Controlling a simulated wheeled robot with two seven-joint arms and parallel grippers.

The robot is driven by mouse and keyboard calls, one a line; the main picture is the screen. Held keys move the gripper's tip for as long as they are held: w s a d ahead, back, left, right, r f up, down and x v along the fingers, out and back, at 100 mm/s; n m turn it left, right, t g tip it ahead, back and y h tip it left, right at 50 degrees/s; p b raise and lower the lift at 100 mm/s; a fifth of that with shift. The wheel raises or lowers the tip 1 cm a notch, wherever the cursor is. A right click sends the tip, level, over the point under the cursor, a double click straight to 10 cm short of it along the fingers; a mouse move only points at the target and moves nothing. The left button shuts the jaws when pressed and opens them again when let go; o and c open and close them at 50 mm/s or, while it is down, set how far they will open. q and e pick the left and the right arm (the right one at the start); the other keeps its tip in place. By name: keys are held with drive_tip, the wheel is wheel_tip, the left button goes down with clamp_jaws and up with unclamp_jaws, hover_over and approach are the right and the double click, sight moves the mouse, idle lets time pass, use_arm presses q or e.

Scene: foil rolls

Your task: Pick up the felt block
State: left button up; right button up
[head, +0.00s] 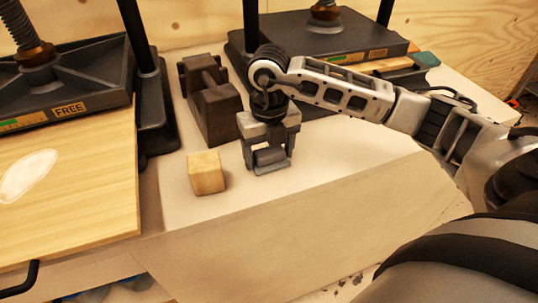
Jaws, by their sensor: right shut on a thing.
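My right gripper (268,163) points down over the pale worktop, right of a small wooden block. It is shut on a small grey block (270,157), which looks like the felt block. The fingers cover the block's sides, and only its front face shows between them. It is very low over the worktop; I cannot tell whether it touches. My left gripper is not in view.
The pale wooden block (206,173) stands left of the gripper. A dark brown tool (210,100) stands behind it. Two black screw presses stand at the left (65,85) and back (320,35). The worktop's front edge is close, with bare surface to the right.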

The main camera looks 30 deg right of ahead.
sight(269, 150)
drive_tip(key=shift+r, duration=0.5)
wheel_tip(269, 150, up, 2)
drive_tip(key=shift+r, duration=0.2)
drive_tip(key=s+a+r, duration=0.8)
drive_tip(key=s+r, duration=0.1)
drive_tip(key=s, duration=0.2)
drive_tip(key=shift+s+a+r, duration=0.15)
drive_tip(key=shift+a+r, duration=0.05)
drive_tip(key=shift+r, duration=0.1)
drive_tip(key=shift+o, duration=0.9)
drive_tip(key=shift+c, duration=0.5)
